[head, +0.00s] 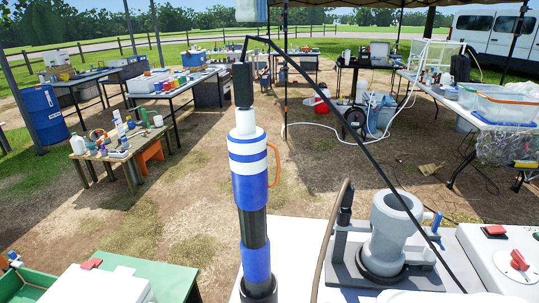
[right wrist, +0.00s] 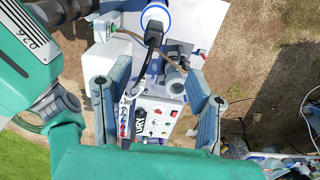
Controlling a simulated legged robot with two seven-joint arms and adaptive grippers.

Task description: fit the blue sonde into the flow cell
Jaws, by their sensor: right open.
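The blue sonde (head: 250,185), with white bands, a black connector on top and an orange loop at its side, stands upright, its black lower end near the bottom edge of the head view. Its top shows in the right wrist view (right wrist: 155,16). The grey flow cell (head: 395,235) stands to its right on a dark base, apart from it; its upper mouth is open. My right gripper (right wrist: 158,85) is open and empty, its fingers spread above the bench. In the head view only a pale tip (head: 252,10) seems to show, above the sonde. My left gripper is not in view.
A black cable (head: 345,137) runs from the sonde's top down past the flow cell. A brown hose (head: 331,235) rises left of the cell. A control box with a red knob (head: 518,260) stands right of it. White bench top (head: 300,240) lies between sonde and cell.

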